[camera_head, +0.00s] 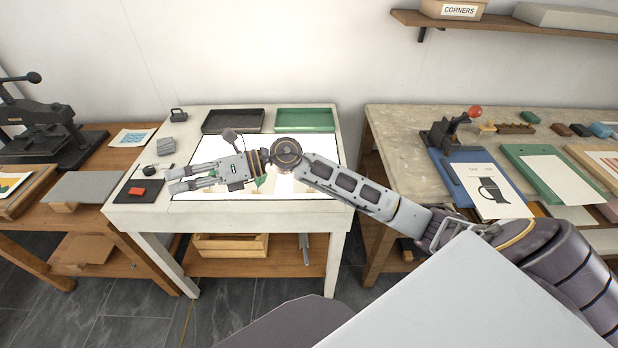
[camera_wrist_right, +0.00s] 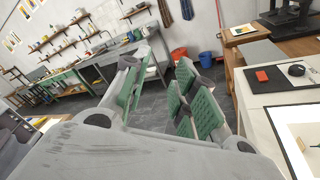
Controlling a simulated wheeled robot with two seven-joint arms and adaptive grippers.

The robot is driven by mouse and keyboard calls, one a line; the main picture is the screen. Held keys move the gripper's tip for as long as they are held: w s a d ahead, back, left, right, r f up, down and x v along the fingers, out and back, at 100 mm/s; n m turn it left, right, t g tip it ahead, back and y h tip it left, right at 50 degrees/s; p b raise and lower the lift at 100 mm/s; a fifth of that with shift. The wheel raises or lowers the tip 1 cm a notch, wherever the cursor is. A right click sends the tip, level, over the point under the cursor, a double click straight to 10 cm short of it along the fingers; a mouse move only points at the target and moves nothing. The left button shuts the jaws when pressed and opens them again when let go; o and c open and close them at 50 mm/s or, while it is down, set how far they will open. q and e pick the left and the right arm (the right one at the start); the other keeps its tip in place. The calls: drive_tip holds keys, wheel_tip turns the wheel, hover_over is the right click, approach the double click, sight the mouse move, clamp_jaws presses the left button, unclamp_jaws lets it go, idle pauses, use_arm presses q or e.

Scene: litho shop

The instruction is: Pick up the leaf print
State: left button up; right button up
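The bright white panel (camera_head: 318,178) on the white table holds a print with green shapes (camera_head: 259,182), which looks like the leaf print. My right arm and gripper cover much of it in the head view. My left gripper is not in view.
A dark tray (camera_head: 233,121) and a green tray (camera_head: 304,120) stand at the table's back. A black mat with a red block (camera_head: 136,191) lies at its left. A press (camera_head: 40,125) stands on the left bench. The right bench (camera_head: 395,130) holds clipboards and blocks.

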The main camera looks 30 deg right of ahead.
drive_tip(key=w+d+f+n+g+h, duration=0.25)
drive_tip(key=d+f+n+h, duration=0.25)
drive_tip(key=d+f+h, duration=0.45)
drive_tip(key=d+g+h, duration=0.2)
drive_tip(key=d+h, duration=0.5)
drive_tip(key=d, duration=1.5)
drive_tip(key=shift+w+d+h, duration=0.15)
drive_tip(key=shift+w+h, duration=0.1)
drive_tip(key=shift+h, duration=0.1)
drive_tip(key=shift+f, duration=0.2)
wheel_tip(320, 180, down, 8)
drive_tip(key=shift+f+p, duration=0.1)
drive_tip(key=shift+p, duration=0.25)
